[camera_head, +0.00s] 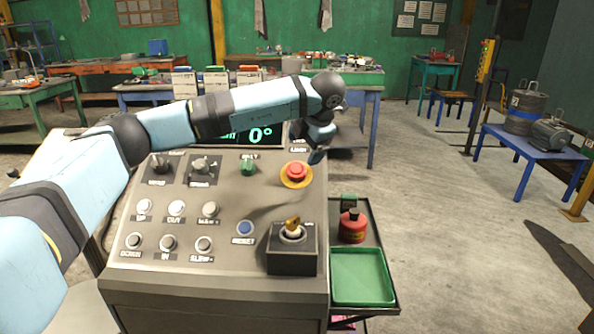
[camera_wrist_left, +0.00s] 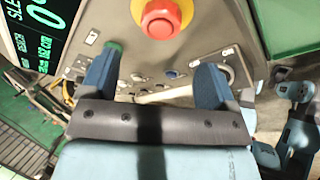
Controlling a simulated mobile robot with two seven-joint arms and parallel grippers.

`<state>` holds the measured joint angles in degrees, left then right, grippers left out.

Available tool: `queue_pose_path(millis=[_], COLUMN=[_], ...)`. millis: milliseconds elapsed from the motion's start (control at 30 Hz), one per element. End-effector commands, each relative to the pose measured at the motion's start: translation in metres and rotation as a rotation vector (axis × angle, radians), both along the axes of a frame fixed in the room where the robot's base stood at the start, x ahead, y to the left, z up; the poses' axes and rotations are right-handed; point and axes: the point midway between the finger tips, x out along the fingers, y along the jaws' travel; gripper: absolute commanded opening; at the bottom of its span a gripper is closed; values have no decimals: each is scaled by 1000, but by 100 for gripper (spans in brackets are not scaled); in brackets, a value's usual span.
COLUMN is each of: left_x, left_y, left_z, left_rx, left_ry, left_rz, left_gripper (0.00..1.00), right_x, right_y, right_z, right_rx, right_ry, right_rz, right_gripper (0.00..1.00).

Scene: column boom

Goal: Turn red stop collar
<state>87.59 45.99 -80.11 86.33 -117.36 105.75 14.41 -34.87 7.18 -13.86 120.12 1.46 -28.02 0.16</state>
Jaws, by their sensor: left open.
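The red stop (camera_head: 296,170) is a round red knob on a yellow ring at the upper right of the grey control panel (camera_head: 190,262). In the left wrist view the red stop (camera_wrist_left: 160,18) shows at the top middle, cut by the frame's edge, beyond the fingertips. My left gripper (camera_head: 318,152) hangs over the panel's right upper edge, just up and right of the stop in the head view. In the wrist view its two blue fingers (camera_wrist_left: 156,78) stand wide apart with nothing between them. I see no contact with the stop.
A display (camera_head: 255,134) reads 0°. A green tray (camera_head: 362,276) and a red can (camera_head: 352,227) stand on a side shelf at right.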

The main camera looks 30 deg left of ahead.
Motion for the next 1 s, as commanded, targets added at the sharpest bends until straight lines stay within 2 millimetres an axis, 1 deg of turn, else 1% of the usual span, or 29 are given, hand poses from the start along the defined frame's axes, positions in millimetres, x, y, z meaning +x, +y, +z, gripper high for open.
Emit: queue_pose_path(millis=[33,200,400,600,867,900,967,1000], left_x=[1,7,11,13,13,13,13,13], left_y=[5,20,31,36,36,36,36,36], left_z=[-12,-44,-70,-81,-81,-81,-81,-81], left_rx=[0,0,-2,-2,-2,-2,-2,-2], left_ry=[4,2,2,0,0,0,0,0], left_rz=[1,2,0,-1,-1,-1,-1,-1], left_gripper=[82,82,82,82,82,73,59,50], right_x=[0,0,0,0,0,0,0,0], right_y=[0,0,0,0,0,0,0,0], right_z=[-1,-2,-3,-3,-3,-3,-3,-3], right_rx=[0,-1,-2,-3,-3,-2,-2,-3], right_ry=[1,2,1,1,0,0,0,0], right_rz=[0,1,1,2,3,3,3,3], right_gripper=[43,43,43,43,43,43,43,43])
